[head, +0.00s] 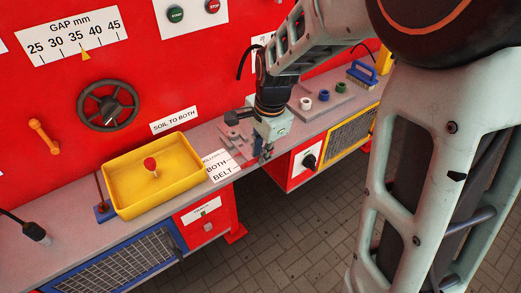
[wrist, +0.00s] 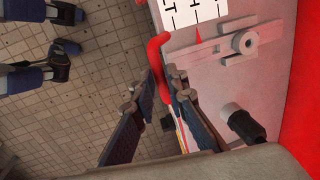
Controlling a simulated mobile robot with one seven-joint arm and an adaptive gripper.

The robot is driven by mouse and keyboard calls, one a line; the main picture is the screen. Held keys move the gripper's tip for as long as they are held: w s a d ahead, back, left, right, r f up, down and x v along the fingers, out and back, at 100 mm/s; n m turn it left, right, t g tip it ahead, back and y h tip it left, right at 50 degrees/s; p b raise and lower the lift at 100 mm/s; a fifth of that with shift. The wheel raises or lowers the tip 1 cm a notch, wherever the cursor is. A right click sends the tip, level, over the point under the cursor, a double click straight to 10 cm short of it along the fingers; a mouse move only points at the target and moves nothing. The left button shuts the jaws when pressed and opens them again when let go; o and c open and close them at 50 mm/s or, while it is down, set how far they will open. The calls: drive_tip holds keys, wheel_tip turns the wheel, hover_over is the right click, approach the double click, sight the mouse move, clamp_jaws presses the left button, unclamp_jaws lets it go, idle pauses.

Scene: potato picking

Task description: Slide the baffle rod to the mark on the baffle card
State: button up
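The white baffle card (head: 222,166) lies on the bench edge with lines reading BOTH and BELT. Part of the card (wrist: 190,12) shows at the top of the wrist view. A grey slide bar with a round knob (wrist: 235,46) lies beside it, its thin red pointer (wrist: 196,30) reaching onto the card. The red bent handle of the baffle rod (wrist: 157,50) sits at the bench edge between my fingertips. My gripper (wrist: 163,88) is closed in around this handle, with a finger on each side. In the head view my gripper (head: 262,152) points down right of the card and hides the handle.
A yellow tray (head: 130,205) with a red-knobbed item stands left of the card. A black knob (head: 309,161) sticks out of the red front at right.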

clamp_jaws()
drive_tip(key=o, duration=0.5)
unclamp_jaws()
drive_tip(key=r, duration=0.4)
drive_tip(key=s+r, duration=0.1)
drive_tip(key=r, duration=0.3)
drive_tip(key=d+r, duration=0.1)
drive_tip(key=r, duration=0.3)
drive_tip(key=shift+s+d, duration=0.1)
drive_tip(key=shift+s, duration=0.3)
drive_tip(key=shift+f, duration=0.1)
